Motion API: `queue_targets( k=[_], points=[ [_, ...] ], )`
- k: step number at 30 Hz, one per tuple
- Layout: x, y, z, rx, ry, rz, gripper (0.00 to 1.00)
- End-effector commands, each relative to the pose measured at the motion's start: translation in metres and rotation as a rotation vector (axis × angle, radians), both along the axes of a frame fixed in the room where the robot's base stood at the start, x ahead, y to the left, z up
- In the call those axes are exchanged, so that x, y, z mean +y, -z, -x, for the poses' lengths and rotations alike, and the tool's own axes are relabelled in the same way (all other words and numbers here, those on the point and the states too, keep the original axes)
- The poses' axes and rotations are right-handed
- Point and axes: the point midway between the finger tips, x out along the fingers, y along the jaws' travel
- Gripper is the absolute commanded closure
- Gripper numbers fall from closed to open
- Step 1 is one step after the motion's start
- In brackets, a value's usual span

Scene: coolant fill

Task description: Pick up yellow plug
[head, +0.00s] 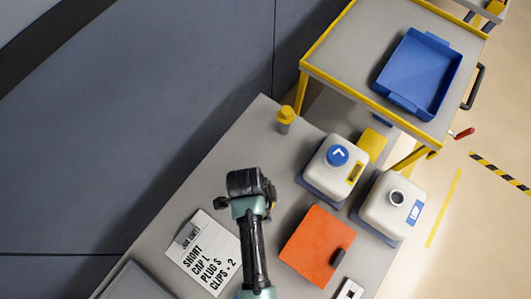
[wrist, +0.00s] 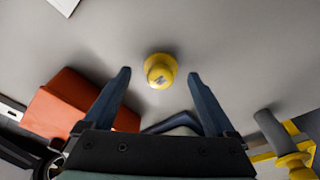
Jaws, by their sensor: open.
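A small round yellow plug (wrist: 161,70) with a dark letter-like mark on its top stands on the grey bench in the wrist view. It appears between my two dark fingertips, with a gap on each side. My gripper (wrist: 159,74) is open and empty, pointing down. In the head view my gripper (head: 248,190) is over the bench, between the paper sheet and the orange box. The plug does not show there; my arm seems to hide it. How far the fingertips are above the plug is hard to tell.
An orange box (head: 313,247) lies beside the arm and shows at left in the wrist view (wrist: 72,103). Two white jugs (head: 336,168) (head: 392,204) stand farther right. A grey, yellow-topped piece (head: 285,118) stands at the back. A printed sheet (head: 205,256) lies left.

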Motion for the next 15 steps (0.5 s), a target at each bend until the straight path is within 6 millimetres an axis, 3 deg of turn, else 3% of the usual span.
queue_targets(
  k=[4, 11, 15],
  points=[
    [-0.0016, 0.0105, 0.0001, 0.001, 0.000, 0.000, 0.09],
    [-0.0016, 0.0115, -0.0004, -0.001, 0.000, 0.000, 0.09],
    [-0.0016, 0.0114, -0.0002, -0.001, -0.001, 0.000, 0.33]
  ],
)
